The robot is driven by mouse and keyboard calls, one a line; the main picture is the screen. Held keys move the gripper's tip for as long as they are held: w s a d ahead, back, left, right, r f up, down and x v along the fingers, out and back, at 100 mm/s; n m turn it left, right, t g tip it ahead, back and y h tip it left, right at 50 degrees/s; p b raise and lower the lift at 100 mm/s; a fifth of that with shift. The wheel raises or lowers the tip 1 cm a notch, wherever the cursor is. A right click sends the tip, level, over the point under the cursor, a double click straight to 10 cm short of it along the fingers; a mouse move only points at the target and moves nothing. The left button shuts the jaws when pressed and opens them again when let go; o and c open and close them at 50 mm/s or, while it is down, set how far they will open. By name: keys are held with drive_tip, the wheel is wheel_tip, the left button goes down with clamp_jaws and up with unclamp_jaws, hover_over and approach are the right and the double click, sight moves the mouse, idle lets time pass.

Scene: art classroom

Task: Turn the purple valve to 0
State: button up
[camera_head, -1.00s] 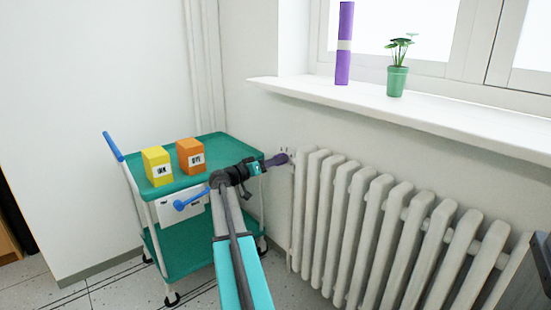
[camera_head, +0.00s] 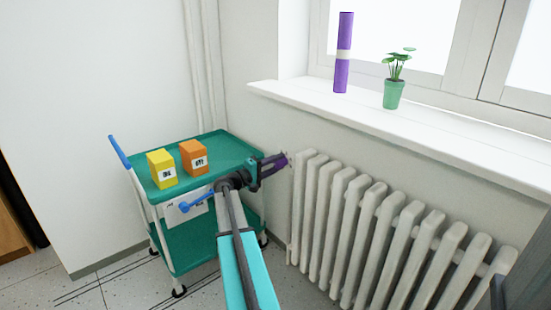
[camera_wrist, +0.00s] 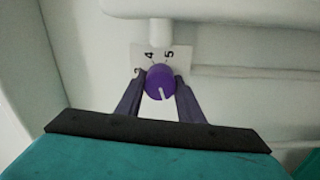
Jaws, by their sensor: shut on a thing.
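The purple valve (camera_wrist: 160,84) is a round knob in the wrist view with a white pointer line on it, aimed down and slightly right in that picture. Behind it is a white scale plate (camera_wrist: 136,58) with the figures 4 and 5 visible; a 0 cannot be seen. My gripper (camera_wrist: 160,78) is shut on the valve, with one dark finger on each side of it. In the head view my gripper (camera_head: 271,168) reaches the purple valve (camera_head: 280,159) at the radiator's left end, where the fingers partly hide it.
The white radiator (camera_head: 355,230) stands right of the valve, under a windowsill (camera_head: 400,125) with a purple roll (camera_head: 343,75) and a potted plant (camera_head: 393,94). A green cart (camera_head: 222,150) stands close left, carrying a yellow box (camera_head: 162,176) and an orange box (camera_head: 193,150).

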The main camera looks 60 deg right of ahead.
drive_tip(key=n+p, duration=0.1)
drive_tip(key=n, duration=0.1)
drive_tip(key=n+p, duration=0.1)
drive_tip(key=p, duration=0.1)
drive_tip(key=shift+r+n, duration=0.2)
drive_tip(key=shift+n, duration=0.2)
drive_tip(key=shift+f+n+p, duration=0.15)
drive_tip(key=shift+n+p, duration=1)
drive_tip(key=shift+n, duration=0.05)
drive_tip(key=o, duration=1)
drive_tip(key=shift+o, duration=0.3)
drive_tip(key=shift+a+f, duration=0.1)
drive_tip(key=shift+a, duration=0.05)
drive_tip(key=p+v, duration=0.1)
drive_tip(key=v, duration=1.2)
drive_tip(key=shift+a, duration=0.3)
